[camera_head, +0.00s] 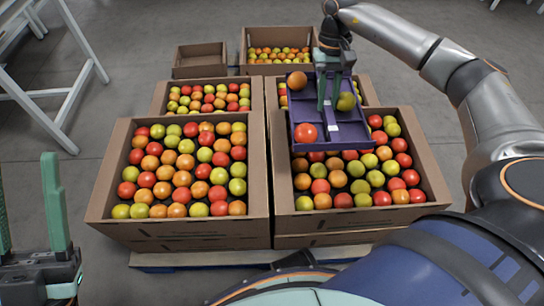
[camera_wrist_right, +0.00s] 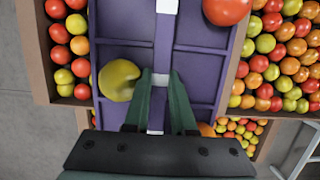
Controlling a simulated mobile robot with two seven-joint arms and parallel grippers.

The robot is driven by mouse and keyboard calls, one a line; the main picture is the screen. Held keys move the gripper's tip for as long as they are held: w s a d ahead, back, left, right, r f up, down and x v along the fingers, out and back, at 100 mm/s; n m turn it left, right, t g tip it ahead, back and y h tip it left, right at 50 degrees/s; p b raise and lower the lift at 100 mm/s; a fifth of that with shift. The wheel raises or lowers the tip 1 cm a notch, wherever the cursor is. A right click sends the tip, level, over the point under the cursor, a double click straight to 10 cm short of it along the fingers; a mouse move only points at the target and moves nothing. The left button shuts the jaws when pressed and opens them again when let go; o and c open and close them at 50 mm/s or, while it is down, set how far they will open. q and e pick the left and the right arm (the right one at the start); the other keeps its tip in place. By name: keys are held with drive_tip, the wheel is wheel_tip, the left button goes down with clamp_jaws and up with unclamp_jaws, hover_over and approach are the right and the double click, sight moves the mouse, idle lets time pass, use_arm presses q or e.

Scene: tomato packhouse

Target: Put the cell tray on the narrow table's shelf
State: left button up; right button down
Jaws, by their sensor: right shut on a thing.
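The purple cell tray (camera_head: 352,132) is held in the air above the right-hand tomato boxes. It carries an orange tomato (camera_head: 297,81), a yellow-green tomato (camera_head: 346,102) and a red tomato (camera_head: 306,132), each in a cell. The right wrist view shows the green fingers (camera_wrist_right: 160,80) on either side of this bar. My left gripper (camera_head: 28,205) is open and empty at the lower left, far from the tray. White-framed tables (camera_head: 62,92) stand at the upper left; I cannot tell which is the narrow one.
Large cardboard boxes of mixed tomatoes (camera_head: 258,190) stand on a blue pallet (camera_head: 180,261) under and beside the tray. A small, seemingly empty carton (camera_head: 200,54) sits behind them. Grey floor (camera_head: 125,85) is clear between the boxes and the white tables.

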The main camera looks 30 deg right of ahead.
sight(300, 121)
drive_tip(key=a+f, duration=0.1)
drive_tip(key=a, duration=0.1)
drive_tip(key=a+f+b, duration=0.1)
drive_tip(key=a, duration=0.2)
drive_tip(key=a+f, duration=0.1)
drive_tip(key=a, duration=0.2)
drive_tip(key=shift+s+f, duration=0.3)
drive_tip(key=a+f+b, duration=0.1)
drive_tip(key=a+f, duration=0.1)
drive_tip(key=a+f+b, duration=0.1)
drive_tip(key=a+f, duration=0.2)
drive_tip(key=shift+s+f, duration=0.2)
drive_tip(key=b+x, duration=0.2)
drive_tip(key=x, duration=0.1)
drive_tip(key=shift+w+f, duration=0.3)
drive_tip(key=shift+f, duration=0.05)
use_arm(q)
drive_tip(key=f, duration=0.5)
drive_tip(key=shift+w+d+f, duration=0.15)
drive_tip(key=shift+d+f, duration=0.05)
drive_tip(key=shift+d, duration=0.1)
use_arm(e)
drive_tip(key=shift+f, duration=0.2)
use_arm(q)
drive_tip(key=shift+f, duration=0.15)
use_arm(e)
drive_tip(key=c, duration=0.7)
unclamp_jaws()
drive_tip(key=shift+c, duration=0.2)
drive_tip(key=shift+r, duration=0.1)
